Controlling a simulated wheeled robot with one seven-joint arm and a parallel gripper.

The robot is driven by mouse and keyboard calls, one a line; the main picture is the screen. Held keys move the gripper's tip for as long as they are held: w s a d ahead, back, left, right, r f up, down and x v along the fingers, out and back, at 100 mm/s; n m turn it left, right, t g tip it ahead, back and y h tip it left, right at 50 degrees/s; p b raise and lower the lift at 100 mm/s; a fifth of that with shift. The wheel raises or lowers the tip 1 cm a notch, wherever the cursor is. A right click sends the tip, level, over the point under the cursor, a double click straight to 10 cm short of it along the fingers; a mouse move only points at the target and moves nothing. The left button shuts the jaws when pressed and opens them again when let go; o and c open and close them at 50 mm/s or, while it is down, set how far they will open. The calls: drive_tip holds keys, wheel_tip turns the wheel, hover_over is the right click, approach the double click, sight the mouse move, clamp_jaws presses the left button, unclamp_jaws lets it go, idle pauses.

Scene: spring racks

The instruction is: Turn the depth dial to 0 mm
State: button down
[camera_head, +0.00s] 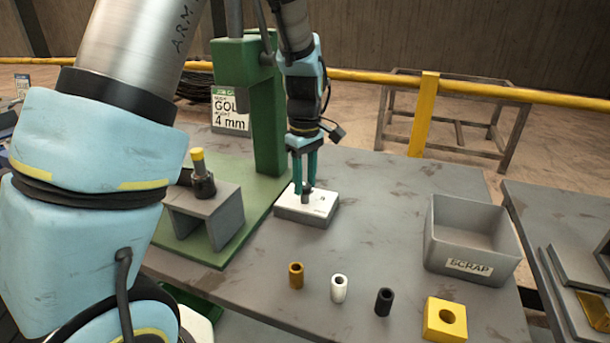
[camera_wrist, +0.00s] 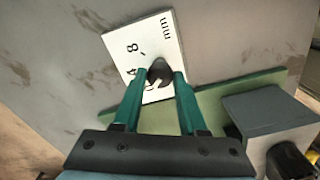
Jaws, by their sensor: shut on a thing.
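The depth dial is a dark round knob (camera_wrist: 159,72) on a white plate (camera_wrist: 152,35) in the wrist view. The plate shows the marks 4, 8 and mm; the other marks are hidden by the knob and fingers. A pale pointer line shows on the knob's near side. My gripper (camera_wrist: 159,78) is shut on the knob, with one green finger on each side. In the head view my gripper (camera_head: 305,186) points down at the knob, and the white dial block (camera_head: 292,212) sits on the table beside the green press base.
A green press column (camera_head: 262,120) stands behind left, with a grey stand (camera_head: 215,222) at its base. Orange (camera_head: 296,276), white (camera_head: 339,288) and black (camera_head: 384,302) sleeves and a yellow block (camera_head: 445,320) stand in front. A grey SCRAP bin (camera_head: 470,222) is at right.

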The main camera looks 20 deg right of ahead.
sight(305, 185)
drive_tip(key=shift+n+p, duration=0.4)
drive_tip(key=shift+n, duration=0.4)
drive_tip(key=shift+c, duration=2.2)
unclamp_jaws()
wheel_tip(305, 185, up, 11)
drive_tip(key=b, duration=0.1)
drive_tip(key=shift+b, duration=0.35)
drive_tip(key=shift+f, duration=0.1)
